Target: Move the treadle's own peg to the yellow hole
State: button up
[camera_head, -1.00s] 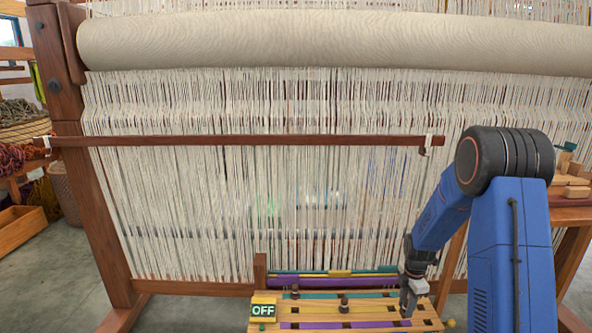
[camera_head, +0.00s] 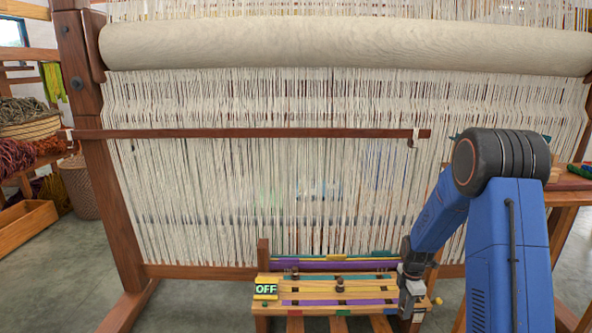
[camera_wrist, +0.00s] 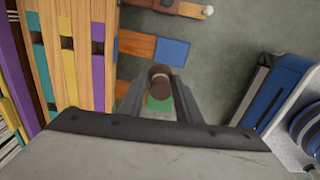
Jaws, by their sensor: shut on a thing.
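My gripper (camera_wrist: 160,84) is shut on a brown round-headed peg (camera_wrist: 160,76), seen from above in the wrist view. In the head view my gripper (camera_head: 411,295) is at the right end of the wooden peg board (camera_head: 365,291), where the peg is hidden. In the wrist view the peg is to the right of the board, apart from its holes. The board has teal, yellow and purple bands with dark square holes; one yellow band (camera_wrist: 65,24) shows at upper left. A green-ended treadle (camera_wrist: 159,103) is below the peg, partly hidden by the fingers.
Two dark pegs, one at the left (camera_head: 295,274) and one near the middle (camera_head: 340,285), stand in the board. An OFF sign (camera_head: 265,288) is at its left end. A blue-ended treadle (camera_wrist: 172,52) lies beside the green one. The loom's warp threads rise behind the board.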

jog(key=a+f+m, duration=0.1)
jog(key=f+m, duration=0.1)
jog(key=m, duration=0.1)
jog(key=shift+w+a, duration=0.35)
jog(key=w+a+f+m, duration=0.2)
jog(key=a+f+m, duration=0.6)
jog(key=m, duration=0.7)
jog(key=shift+a+f+m, duration=0.15)
jog(key=shift+f+m, duration=0.15)
jog(key=shift+f, duration=0.55)
